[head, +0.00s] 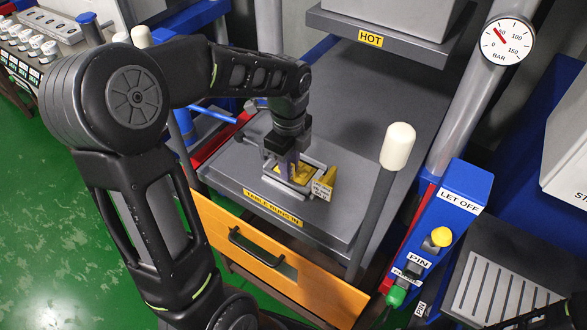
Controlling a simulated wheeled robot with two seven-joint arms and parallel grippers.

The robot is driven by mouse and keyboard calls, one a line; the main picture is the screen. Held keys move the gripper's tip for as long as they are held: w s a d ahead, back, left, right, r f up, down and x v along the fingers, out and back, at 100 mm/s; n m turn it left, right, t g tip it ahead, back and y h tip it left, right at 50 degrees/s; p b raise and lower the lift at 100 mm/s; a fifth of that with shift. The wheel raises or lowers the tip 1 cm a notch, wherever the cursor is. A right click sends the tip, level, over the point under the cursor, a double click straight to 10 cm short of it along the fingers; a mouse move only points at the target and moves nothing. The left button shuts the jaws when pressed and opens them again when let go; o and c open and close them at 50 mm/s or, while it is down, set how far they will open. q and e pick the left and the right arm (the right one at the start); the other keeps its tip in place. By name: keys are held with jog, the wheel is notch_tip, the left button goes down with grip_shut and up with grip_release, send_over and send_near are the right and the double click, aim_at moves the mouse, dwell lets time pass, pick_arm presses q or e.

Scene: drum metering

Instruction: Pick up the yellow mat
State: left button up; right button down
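The yellow mat (304,174) seems to be the small yellow patch inside a grey metal frame (306,188) on the dark grey table (350,215). My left gripper (287,172) points down over the left part of this frame and hides part of the yellow. I see its fingers nearly edge-on, so the gap between them does not show. I cannot tell whether they touch the mat. A yellow block with small print (325,184) stands at the frame's right side.
A grey plate marked HOT (390,38) overhangs the back of the table. A white-capped post (396,146) stands at the table's right front corner. A blue LET OFF panel with buttons (455,200) is further right. An orange drawer front (270,258) is below. The table behind the frame is clear.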

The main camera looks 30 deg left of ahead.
pick_arm(q)
grip_shut()
dwell(0.4)
notch_tip(320, 180, up, 10)
jog(key=shift+r+b, duration=0.1)
jog(key=shift+b, duration=0.3)
dwell(0.6)
